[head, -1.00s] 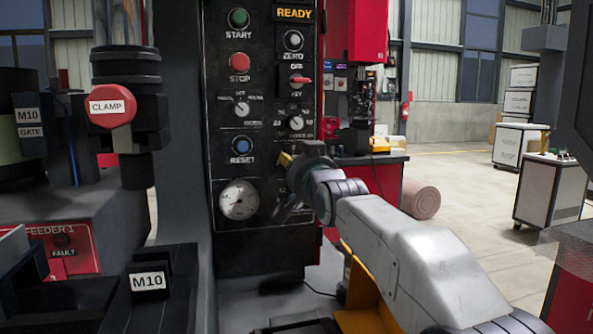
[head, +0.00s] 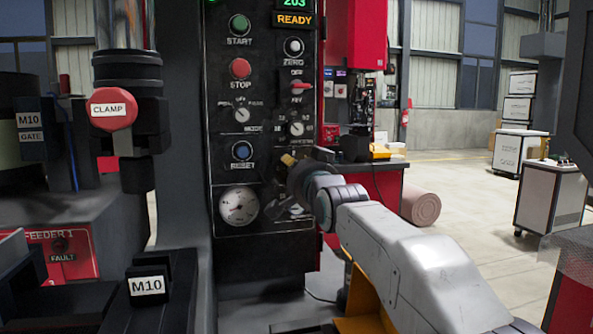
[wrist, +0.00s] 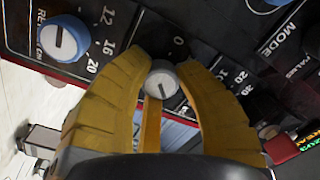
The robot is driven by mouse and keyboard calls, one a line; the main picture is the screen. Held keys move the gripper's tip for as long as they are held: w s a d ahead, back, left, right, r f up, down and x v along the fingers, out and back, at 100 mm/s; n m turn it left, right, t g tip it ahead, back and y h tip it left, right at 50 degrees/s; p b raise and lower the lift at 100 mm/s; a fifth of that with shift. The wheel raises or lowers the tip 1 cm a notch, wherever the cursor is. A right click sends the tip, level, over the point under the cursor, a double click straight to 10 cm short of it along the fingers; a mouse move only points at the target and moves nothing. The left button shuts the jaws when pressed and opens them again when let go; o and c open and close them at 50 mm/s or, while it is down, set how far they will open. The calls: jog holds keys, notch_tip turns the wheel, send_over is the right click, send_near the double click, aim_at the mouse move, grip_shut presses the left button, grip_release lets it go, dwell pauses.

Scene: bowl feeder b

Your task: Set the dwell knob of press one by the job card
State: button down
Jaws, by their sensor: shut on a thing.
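In the wrist view a small grey-white knob (wrist: 162,70) with a dark pointer line sits between the two yellow fingers of my gripper (wrist: 163,80). The fingers are shut around it. The pointer line runs toward the bottom of the picture. In the head view my gripper (head: 290,172) is at the lower right of the black control panel (head: 228,275) and hides the knob. No job card can be made out.
A blue knob (wrist: 64,38) with its own scale is at the wrist view's upper left. In the head view a white gauge (head: 239,206), a blue RESET button (head: 241,151), a mode knob (head: 241,115) and a force knob (head: 296,129) surround my gripper. A READY display (head: 294,19) is lit.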

jog(key=c, duration=0.9)
grip_release()
jog(key=shift+o, duration=0.2)
jog(key=v, duration=1.2)
jog(key=shift+r, duration=0.1)
